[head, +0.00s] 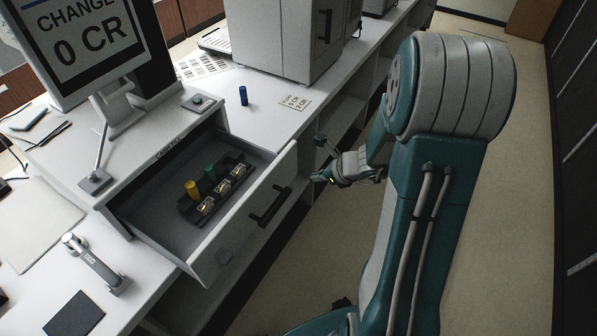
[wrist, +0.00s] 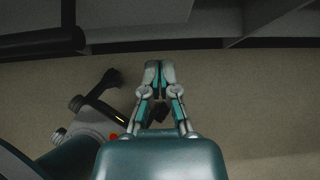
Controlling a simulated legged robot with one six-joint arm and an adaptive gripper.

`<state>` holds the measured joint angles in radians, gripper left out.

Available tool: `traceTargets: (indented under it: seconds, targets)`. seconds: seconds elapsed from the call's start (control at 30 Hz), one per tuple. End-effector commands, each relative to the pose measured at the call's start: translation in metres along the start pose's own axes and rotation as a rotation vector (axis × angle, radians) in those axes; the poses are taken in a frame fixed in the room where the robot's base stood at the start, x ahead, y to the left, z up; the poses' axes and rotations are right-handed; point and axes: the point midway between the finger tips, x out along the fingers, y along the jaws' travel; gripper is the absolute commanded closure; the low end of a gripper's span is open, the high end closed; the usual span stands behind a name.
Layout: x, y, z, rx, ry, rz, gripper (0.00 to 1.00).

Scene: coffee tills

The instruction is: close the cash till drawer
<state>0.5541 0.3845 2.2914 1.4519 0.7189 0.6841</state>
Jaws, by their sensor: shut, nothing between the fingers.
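The cash till drawer (head: 237,231) is pulled well out of the white till housing under the screen. Its front has a dark bar handle (head: 270,206). Inside the drawer is a dark tray (head: 193,212) holding yellow and green cylinders and several small gold items. My gripper (head: 318,177) is to the right of the drawer front, apart from it. In the wrist view my gripper (wrist: 159,66) is shut and empty, with its fingers together above the floor. A dark bar, apparently the handle, shows at the top left of the wrist view (wrist: 42,43).
A screen (head: 82,40) reading "CHANGE 0 CR" stands over the till. A blue cylinder (head: 243,95) and a small price card (head: 293,102) lie on the counter. A large grey machine (head: 285,40) stands behind. Open shelves are under the counter; the floor (head: 330,240) beside it is clear.

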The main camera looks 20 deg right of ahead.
Motion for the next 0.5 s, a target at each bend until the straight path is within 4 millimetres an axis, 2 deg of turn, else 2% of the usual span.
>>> traceTargets:
  seconds: [0.1, 0.2, 0.5]
  targets:
    - [0.024, 0.002, 0.000, -0.001, 0.001, 0.006, 1.00]
    - [0.035, 0.001, 0.013, -0.006, 0.000, 0.002, 1.00]
    - [0.051, 0.000, 0.028, -0.002, 0.001, 0.001, 1.00]
